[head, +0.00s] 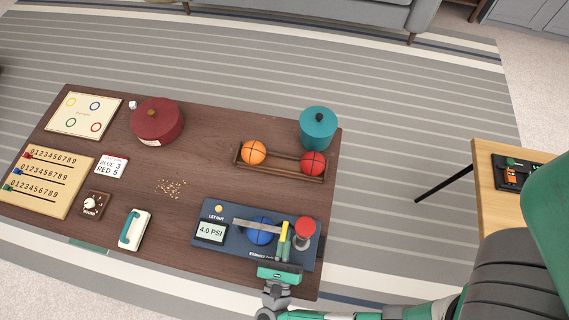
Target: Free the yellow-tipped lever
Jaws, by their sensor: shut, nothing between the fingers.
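A dark blue station (207,243) stands at the table's front right. A flat silver bar (252,225) crosses it, over a blue ball (259,237). A yellow piece (284,231) shows at the bar's right end; I take it for the lever's tip, but cannot tell exactly how the parts join. My gripper (284,254) is over the station's front edge, shut and empty, close to the yellow piece. I cannot tell whether they touch. The gripper hides part of the station's front and its lettering.
A red knob (305,229) stands right of the yellow piece. The station's display (210,232) reads 4.0 PSI. A wooden rack (280,172) with an orange and a red ball, a teal pot (317,127) and a red pot (157,122) stand farther back.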

